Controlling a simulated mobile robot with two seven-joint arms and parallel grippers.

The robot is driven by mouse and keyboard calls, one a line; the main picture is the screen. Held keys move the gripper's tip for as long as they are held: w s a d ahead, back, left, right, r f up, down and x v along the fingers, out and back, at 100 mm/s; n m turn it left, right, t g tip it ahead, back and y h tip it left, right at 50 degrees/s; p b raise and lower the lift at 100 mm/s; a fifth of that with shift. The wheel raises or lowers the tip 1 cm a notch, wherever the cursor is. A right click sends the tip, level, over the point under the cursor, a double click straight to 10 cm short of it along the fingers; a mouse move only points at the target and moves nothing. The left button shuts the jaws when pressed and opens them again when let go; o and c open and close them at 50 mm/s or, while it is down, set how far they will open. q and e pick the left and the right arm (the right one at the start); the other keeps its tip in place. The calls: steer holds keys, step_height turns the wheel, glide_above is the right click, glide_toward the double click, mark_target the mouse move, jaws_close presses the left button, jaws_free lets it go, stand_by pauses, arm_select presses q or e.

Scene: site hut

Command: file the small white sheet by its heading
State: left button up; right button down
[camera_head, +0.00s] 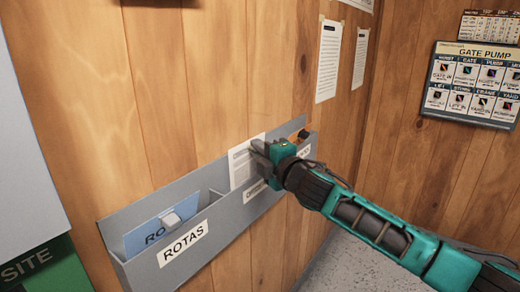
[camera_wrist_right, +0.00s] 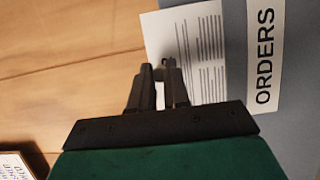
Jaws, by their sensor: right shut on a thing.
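The small white sheet (camera_head: 241,165) with lines of print is held upright at the middle compartment of the grey wall rack (camera_head: 230,222). My right gripper (camera_head: 262,152) is shut on the sheet's edge. In the right wrist view, the sheet (camera_wrist_right: 198,28) shows between and beyond the fingers (camera_wrist_right: 166,75). Its lower edge meets the rack's grey front, beside the ORDERS label (camera_wrist_right: 265,55). I cannot tell how deep it sits behind the front wall. Its heading is not readable. My left gripper is not in view.
The rack's left compartment, labelled ROTAS (camera_head: 183,243), holds a blue card (camera_head: 150,232). The right compartment's label is partly hidden by my right gripper. Printed sheets (camera_head: 328,62) hang on the wooden wall above. A GATE PUMP board (camera_head: 472,84) hangs at right.

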steer(key=c, duration=1)
jaws_free()
steer(key=v, duration=1.3)
steer(key=s+d+f+m+h, duration=0.1)
steer(key=s+f+m, duration=0.25)
steer(key=f, duration=0.25)
steer(key=s+f+m+g+h, duration=0.1)
steer(key=s+f+m, duration=0.1)
steer(key=f+m, duration=0.3)
steer(key=s+d+f+m, duration=0.1)
steer(key=s+f+m, duration=0.15)
steer(key=f, duration=0.35)
steer(key=s+d+f+m+g+h, duration=0.1)
steer(key=s+d+f+m, duration=0.2)
steer(key=s+f, duration=0.2)
steer(key=s+d+f+m+g+h, duration=0.1)
steer(key=s+d+f+m+h, duration=0.1)
steer(key=s+f, duration=0.4)
steer(key=s+d+f+m+g+h+p, duration=0.1)
steer(key=s+d+f+m+h, duration=0.1)
steer(key=s+d+f+m, duration=0.2)
steer(key=shift+s+d+f+m+g, duration=0.1)
steer(key=shift+s+f+m+g, duration=0.2)
steer(key=shift+s+f+m, duration=0.5)
